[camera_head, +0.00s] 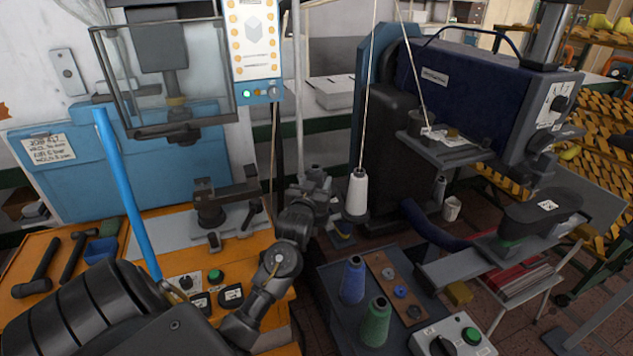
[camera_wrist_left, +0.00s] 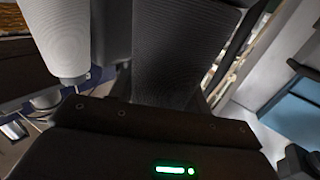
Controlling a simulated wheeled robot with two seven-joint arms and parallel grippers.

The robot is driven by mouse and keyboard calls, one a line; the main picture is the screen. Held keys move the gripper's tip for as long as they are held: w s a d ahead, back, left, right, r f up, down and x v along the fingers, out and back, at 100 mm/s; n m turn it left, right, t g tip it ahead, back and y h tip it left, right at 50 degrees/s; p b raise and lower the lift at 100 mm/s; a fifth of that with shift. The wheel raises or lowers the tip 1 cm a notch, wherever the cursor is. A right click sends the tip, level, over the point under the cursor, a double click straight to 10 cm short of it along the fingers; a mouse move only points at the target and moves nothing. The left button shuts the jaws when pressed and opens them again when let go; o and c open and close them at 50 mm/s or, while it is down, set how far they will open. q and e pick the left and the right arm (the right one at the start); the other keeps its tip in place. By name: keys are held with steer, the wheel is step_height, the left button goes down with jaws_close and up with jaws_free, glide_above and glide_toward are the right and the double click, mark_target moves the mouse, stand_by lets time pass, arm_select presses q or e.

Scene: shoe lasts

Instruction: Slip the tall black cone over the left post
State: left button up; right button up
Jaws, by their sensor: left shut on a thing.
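In the left wrist view a dark, finely ribbed cone (camera_wrist_left: 165,55) stands between the fingers of my left gripper (camera_wrist_left: 168,85), which is shut on it. In the head view my left gripper (camera_head: 314,188) is at the centre, just left of a white cone (camera_head: 357,194); I cannot make out the black cone there. The white cone also shows close by at the left of the wrist view (camera_wrist_left: 58,38). I cannot make out the left post; my gripper and wrist cover the area left of the white cone. My right gripper is not in view.
A blue cone (camera_head: 353,279) and a green cone (camera_head: 376,322) stand on the dark cart (camera_head: 335,305) in front. A thread runs up from the white cone. A light upright pole (camera_head: 297,90) rises behind my gripper. The blue sewing machine (camera_head: 470,90) stands to the right.

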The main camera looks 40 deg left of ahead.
arm_select(q)
steer(key=shift+f+b, duration=0.35)
steer(key=shift+f, duration=0.3)
steer(key=shift+f, duration=0.2)
steer(key=o, duration=1.2)
steer(key=shift+s, duration=0.1)
steer(key=shift+s+d+f, duration=0.15)
steer(key=shift+s+d, duration=0.05)
steer(key=shift+s, duration=0.1)
steer(key=b+v, duration=0.2)
steer(key=v, duration=0.8)
steer(key=shift+d+b, duration=0.1)
steer(key=shift+b, duration=0.25)
